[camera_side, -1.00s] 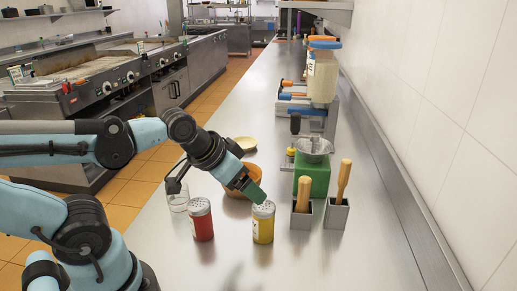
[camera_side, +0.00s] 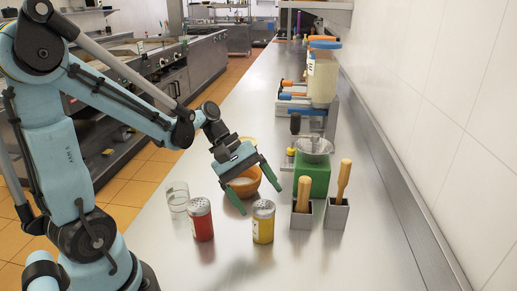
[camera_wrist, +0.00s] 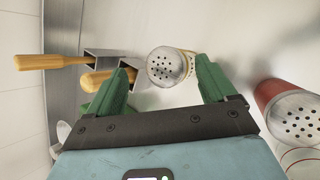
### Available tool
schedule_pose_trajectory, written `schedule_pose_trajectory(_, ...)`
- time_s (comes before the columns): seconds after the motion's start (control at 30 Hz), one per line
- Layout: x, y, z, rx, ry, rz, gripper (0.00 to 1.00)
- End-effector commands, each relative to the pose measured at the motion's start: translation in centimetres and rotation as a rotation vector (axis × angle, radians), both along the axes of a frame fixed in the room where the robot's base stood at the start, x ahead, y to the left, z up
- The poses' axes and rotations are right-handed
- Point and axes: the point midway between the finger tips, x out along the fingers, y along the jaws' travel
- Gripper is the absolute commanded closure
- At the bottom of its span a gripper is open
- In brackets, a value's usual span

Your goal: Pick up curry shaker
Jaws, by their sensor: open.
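The curry shaker, which I take to be the yellow one with a perforated metal lid (camera_side: 263,222), stands upright on the steel counter. My gripper (camera_side: 261,199) is open and empty, pointing down with its green fingers spread above and just behind the shaker. In the wrist view the shaker's lid (camera_wrist: 166,66) shows between the two fingertips of my gripper (camera_wrist: 163,70), apart from both. A red shaker (camera_side: 201,220) with a similar lid stands to its left; it also shows in the wrist view (camera_wrist: 285,105).
A clear glass (camera_side: 177,198) stands behind the red shaker. An orange bowl (camera_side: 245,184) sits behind my gripper. Two metal holders (camera_side: 336,215) with wooden handles stand to the right, before a green block (camera_side: 313,178) carrying a metal bowl. The front counter is clear.

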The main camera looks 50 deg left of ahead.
Motion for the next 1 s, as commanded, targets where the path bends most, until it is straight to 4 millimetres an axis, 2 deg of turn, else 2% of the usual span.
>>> schedule_pose_trajectory(0.4, 0.5, 2.4, -1.3, -0.447, 0.318, 0.239, 0.16)
schedule_pose_trajectory(0.63, 0.0, 3.2, -1.7, -0.568, 0.412, 0.274, 0.16)
schedule_pose_trajectory(0.87, 0.1, 1.9, -2.4, -0.579, 0.425, 0.274, 0.16)
schedule_pose_trajectory(1.0, 0.4, 0.3, -3.1, -0.577, 0.424, 0.272, 0.16)
